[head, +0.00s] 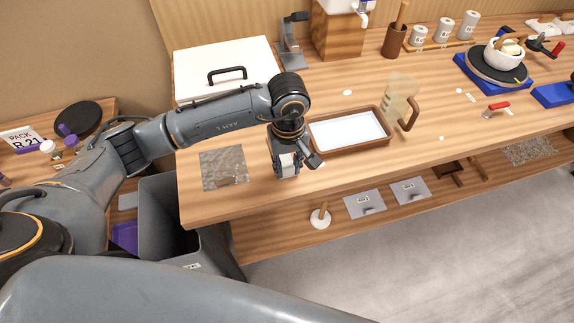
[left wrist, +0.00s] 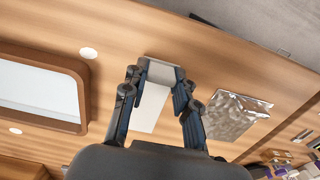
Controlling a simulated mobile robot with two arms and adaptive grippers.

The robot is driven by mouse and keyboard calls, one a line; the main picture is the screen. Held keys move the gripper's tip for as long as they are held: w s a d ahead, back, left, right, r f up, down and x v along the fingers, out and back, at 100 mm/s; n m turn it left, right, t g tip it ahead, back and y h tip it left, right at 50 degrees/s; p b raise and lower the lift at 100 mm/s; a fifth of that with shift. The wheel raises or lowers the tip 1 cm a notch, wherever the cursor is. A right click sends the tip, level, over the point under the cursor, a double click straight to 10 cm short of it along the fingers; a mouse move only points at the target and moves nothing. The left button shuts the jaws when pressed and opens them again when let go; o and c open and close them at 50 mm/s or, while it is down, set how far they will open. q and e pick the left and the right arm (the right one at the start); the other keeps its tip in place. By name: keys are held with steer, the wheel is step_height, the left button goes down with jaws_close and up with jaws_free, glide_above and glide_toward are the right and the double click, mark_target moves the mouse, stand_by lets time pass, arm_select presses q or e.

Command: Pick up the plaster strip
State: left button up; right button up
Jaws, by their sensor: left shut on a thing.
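The plaster strip (left wrist: 150,106) is a pale, flat strip between the fingers of my left gripper (left wrist: 158,80) in the left wrist view. One end looks greyer and folded at the fingertips. In the head view the gripper (head: 289,165) is at the table's front edge, left of the brown-framed tray, with a pale bit of the strip (head: 287,160) between its fingers. The gripper is shut on the strip. Whether the strip still touches the table is hard to tell. My right gripper is not in view.
A brown-rimmed tray (head: 313,146) with a pale, flat inside lies right of the gripper. A crinkled silvery sheet (head: 222,167) lies to its left. A grey bin (head: 165,215) stands below the table's left end.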

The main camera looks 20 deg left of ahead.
arm_select(q)
steer(key=r+b, duration=0.1)
steer(key=r, duration=0.1)
steer(key=shift+s+d+r+b, duration=0.1)
steer(key=shift+d+r+b, duration=0.2)
steer(key=shift+r+b, duration=0.05)
steer(key=s+d+r+b, duration=0.4)
steer(key=s+d+r, duration=0.5)
steer(key=d, duration=0.1)
steer(key=shift+r, duration=0.25)
